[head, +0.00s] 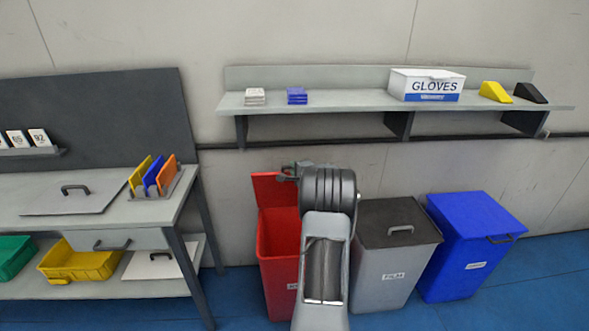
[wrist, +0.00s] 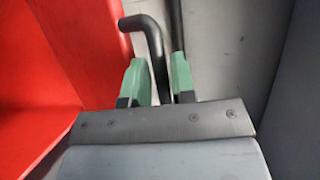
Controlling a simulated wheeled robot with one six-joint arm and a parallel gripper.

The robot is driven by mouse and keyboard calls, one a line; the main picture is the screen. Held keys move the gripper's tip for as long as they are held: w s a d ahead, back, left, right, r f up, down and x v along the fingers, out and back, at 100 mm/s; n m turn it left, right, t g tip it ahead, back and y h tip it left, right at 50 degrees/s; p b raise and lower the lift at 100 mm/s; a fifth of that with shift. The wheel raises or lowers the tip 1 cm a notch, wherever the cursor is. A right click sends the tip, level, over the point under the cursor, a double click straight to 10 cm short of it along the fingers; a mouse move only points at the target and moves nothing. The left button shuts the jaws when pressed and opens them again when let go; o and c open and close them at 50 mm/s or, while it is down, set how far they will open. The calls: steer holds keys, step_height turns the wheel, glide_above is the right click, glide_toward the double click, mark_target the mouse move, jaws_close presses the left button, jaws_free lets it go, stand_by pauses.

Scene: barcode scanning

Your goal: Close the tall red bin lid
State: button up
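The tall red bin (head: 280,240) stands left of the grey bin, partly hidden behind my arm. Its red lid (head: 272,190) is raised and stands up at the back of the opening. My gripper (head: 290,171) is at the right side of the raised lid. The red lid also shows at the left of the wrist view (wrist: 90,45).
A grey bin (head: 385,270) labelled FILM and a blue bin (head: 465,260) stand to the right with lids down. A wall shelf (head: 345,100) with a GLOVES box (head: 427,84) hangs above. A workbench (head: 110,215) stands at left.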

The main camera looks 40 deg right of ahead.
steer(key=shift+w+d+f, duration=0.1)
steer(key=shift+w+d, duration=0.1)
steer(key=shift+w, duration=0.35)
jaws_close()
